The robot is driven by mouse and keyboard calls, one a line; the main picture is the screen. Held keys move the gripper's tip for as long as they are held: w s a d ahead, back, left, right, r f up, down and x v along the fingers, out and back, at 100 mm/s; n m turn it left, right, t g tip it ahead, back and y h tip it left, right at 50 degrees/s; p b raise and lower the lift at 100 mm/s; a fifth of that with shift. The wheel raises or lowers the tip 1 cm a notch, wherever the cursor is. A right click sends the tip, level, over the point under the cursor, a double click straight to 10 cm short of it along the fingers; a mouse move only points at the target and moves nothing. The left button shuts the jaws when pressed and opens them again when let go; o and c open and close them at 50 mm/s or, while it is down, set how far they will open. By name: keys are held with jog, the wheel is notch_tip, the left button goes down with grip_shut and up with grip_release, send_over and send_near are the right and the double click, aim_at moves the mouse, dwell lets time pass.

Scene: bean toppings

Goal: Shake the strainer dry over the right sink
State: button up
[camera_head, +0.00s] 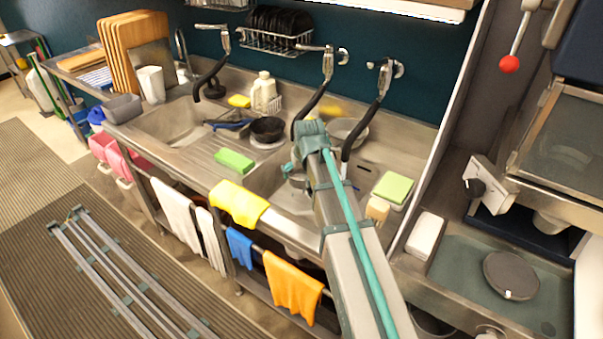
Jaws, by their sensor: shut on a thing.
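The right sink (262,183) is a steel basin right of the ribbed drainboard. My arm reaches over it from the lower right, and its wrist bends down above the basin. My gripper (289,170) is below the wrist, low over the right sink, and only small parts of it show. It is shut on the strainer, which is mostly hidden by my arm; a small grey part, probably of it, shows by the gripper. I cannot tell whether the strainer touches the basin. A round metal bowl (348,131) is behind my wrist at the back of the sink.
Black hose taps (318,97) hang close around my wrist. A dark pan (267,129) and a green sponge (235,161) lie left of the right sink. A green-and-white sponge (393,188) and a wooden brush (377,209) lie on its right. Cloths, including a yellow one (238,204), hang in front.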

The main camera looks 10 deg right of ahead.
notch_tip(320, 180, down, 3)
jog(key=shift+r+b, duration=0.15)
jog(key=shift+b, duration=0.45)
notch_tip(320, 180, up, 3)
jog(key=shift+f+p, duration=0.1)
jog(key=shift+p, duration=0.95)
jog(key=shift+f+b, duration=0.85)
jog(key=shift+f, duration=0.6)
notch_tip(320, 180, up, 3)
jog(key=shift+r+p, duration=0.1)
jog(key=shift+p, duration=0.95)
jog(key=shift+f+b, duration=0.85)
jog(key=shift+f, duration=0.75)
notch_tip(320, 180, up, 3)
jog(key=shift+r+p, duration=0.1)
jog(key=shift+p, duration=0.9)
jog(key=shift+f+b, duration=0.8)
jog(key=shift+f, duration=0.75)
jog(key=shift+r+p, duration=1.05)
jog(key=shift+r, duration=0.35)
